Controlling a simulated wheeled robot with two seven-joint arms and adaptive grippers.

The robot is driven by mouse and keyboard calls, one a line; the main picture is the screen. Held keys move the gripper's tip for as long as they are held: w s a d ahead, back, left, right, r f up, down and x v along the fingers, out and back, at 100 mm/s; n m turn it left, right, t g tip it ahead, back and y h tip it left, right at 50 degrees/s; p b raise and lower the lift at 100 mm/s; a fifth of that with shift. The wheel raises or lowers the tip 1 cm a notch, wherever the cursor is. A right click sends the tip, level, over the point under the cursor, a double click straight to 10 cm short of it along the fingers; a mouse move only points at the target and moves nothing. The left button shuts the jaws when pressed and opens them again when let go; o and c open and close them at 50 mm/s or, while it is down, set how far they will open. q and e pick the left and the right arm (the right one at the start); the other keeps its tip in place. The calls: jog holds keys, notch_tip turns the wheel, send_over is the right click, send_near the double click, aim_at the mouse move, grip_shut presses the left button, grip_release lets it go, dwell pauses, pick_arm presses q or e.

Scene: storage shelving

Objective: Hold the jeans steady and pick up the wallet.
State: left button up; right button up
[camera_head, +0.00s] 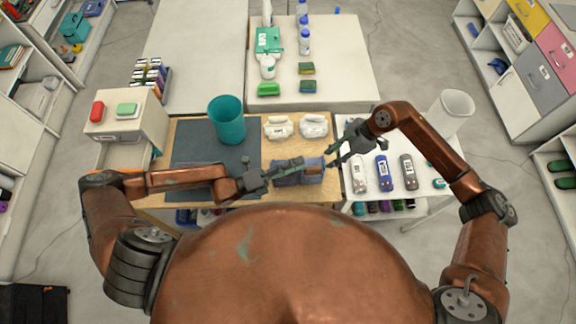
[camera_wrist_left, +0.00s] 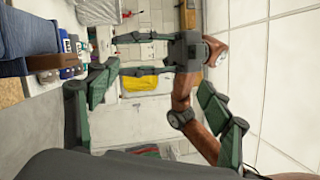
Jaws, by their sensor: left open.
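The folded blue jeans (camera_head: 287,179) lie at the front of the wooden table, and also show at the upper left of the left wrist view (camera_wrist_left: 32,38). The brown wallet (camera_head: 314,170) is at the right part of the jeans; in the left wrist view the wallet (camera_wrist_left: 56,61) sticks out beside the denim. My left gripper (camera_head: 276,171) is at the left part of the jeans, its fingers spread wide in the left wrist view (camera_wrist_left: 155,105). My right gripper (camera_head: 338,158) is just right of the wallet, its fingers apart and empty in the left wrist view (camera_wrist_left: 125,55).
Two white packages (camera_head: 296,127) lie behind the jeans. A teal bin (camera_head: 228,121) stands on a dark mat (camera_head: 190,146) at left. Several toy cars (camera_head: 382,172) stand on the white table at right. A white bin (camera_head: 449,112) is further right.

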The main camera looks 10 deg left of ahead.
pick_arm(q)
notch_tip(320, 180, up, 9)
jog(key=m+t+h, duration=0.1)
jog(key=t+h, duration=0.1)
send_over(297, 173)
jog(key=w+r, duration=0.2)
jog(key=w, duration=0.2)
jog(key=w+f+m+g+y, duration=0.45)
jog(key=w+f+y, duration=0.6)
jog(key=w, duration=0.45)
jog(key=s+a+f+m+g+y, duration=0.1)
jog(key=s+a+m+g+y, duration=0.1)
jog(key=s+m+g+y, duration=0.45)
jog(key=s+f+m, duration=0.1)
jog(key=s+f, duration=0.2)
jog(key=f, duration=0.2)
jog(key=s+a+f+m+g+y, duration=0.1)
jog(key=s+f+m, duration=0.1)
jog(key=s+f, duration=0.2)
jog(key=s+a+f+m+y, duration=0.1)
jog(key=s+f+m, duration=0.1)
jog(key=f, duration=0.4)
jog(key=shift+s, duration=0.9)
jog(key=shift+m, duration=0.3)
jog(key=shift+f, duration=4)
jog(key=shift+c, duration=0.2)
